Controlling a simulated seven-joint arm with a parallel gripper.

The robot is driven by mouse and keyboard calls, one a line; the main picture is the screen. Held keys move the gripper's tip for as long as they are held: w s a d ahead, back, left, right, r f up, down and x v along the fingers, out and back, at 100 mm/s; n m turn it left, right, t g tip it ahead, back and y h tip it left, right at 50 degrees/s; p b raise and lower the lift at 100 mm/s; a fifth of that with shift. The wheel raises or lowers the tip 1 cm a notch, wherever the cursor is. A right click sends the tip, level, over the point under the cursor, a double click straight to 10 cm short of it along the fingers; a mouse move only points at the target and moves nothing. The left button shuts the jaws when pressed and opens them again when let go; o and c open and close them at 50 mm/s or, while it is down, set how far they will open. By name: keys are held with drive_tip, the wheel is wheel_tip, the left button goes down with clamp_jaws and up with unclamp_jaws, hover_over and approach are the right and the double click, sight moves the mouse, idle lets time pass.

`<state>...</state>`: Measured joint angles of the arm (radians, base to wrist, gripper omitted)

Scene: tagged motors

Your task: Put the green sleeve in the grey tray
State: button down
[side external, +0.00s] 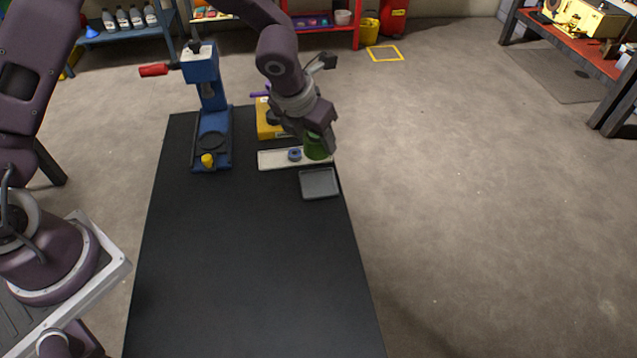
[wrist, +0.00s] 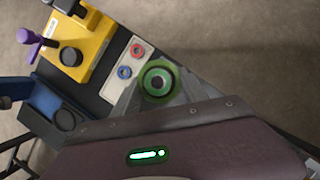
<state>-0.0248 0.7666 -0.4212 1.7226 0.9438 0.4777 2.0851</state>
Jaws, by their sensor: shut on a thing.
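The green sleeve (side external: 316,148) is in my gripper (side external: 318,143), over the right end of the white strip tray (side external: 275,160). In the wrist view the sleeve (wrist: 173,73) shows end-on as a green ring with a dark centre. The grey tray (side external: 319,184) lies just in front of the held sleeve, near the right edge of the black table. The tray looks empty. I cannot tell the exact height of the sleeve above the table.
A blue press (side external: 211,140) with a red handle and a yellow knob stands to the left. A yellow fixture (side external: 265,122) stands behind the white tray. A blue ring (wrist: 124,72) and a red ring (wrist: 137,50) sit in that tray. The table's front (side external: 250,270) is clear.

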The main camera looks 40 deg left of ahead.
drive_tip(key=f, duration=1)
drive_tip(key=shift+d, duration=0.2)
drive_tip(key=shift+f, duration=0.15)
drive_tip(key=c, duration=0.6)
unclamp_jaws()
